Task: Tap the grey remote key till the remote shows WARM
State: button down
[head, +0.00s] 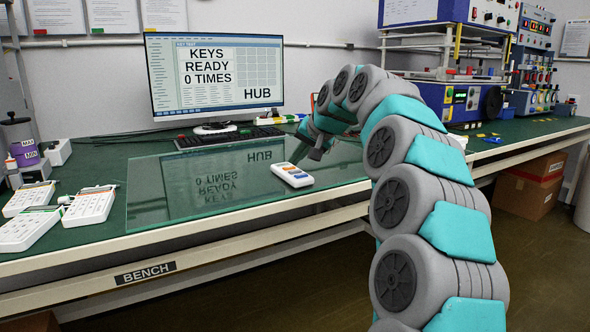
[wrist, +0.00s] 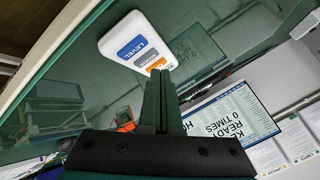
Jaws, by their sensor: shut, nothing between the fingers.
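The white remote (head: 292,175) lies on the glass sheet on the bench, with coloured keys on its top. In the wrist view the remote (wrist: 122,38) shows a blue key marked LEVEL (wrist: 138,47), a grey key that seems to read MODE (wrist: 146,60) and an orange key (wrist: 156,66). My gripper (head: 294,160) is shut and empty, just behind the remote's far end. In the wrist view its fingertips (wrist: 160,72) overlap the remote's edge by the orange key. I cannot tell if they touch. No word WARM is readable on the remote.
A monitor (head: 214,75) reads KEYS READY 0 TIMES HUB. The glass sheet (head: 150,205) mirrors it. A dark keyboard (head: 229,138) lies behind the glass. Several white keypads (head: 89,205) sit at the left. Blue instruments (head: 462,100) stand at the right. The glass left of the remote is clear.

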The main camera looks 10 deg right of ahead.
aim_at(297, 174)
jog(key=shift+r+p, duration=1.8)
jog(key=shift+r, duration=0.65)
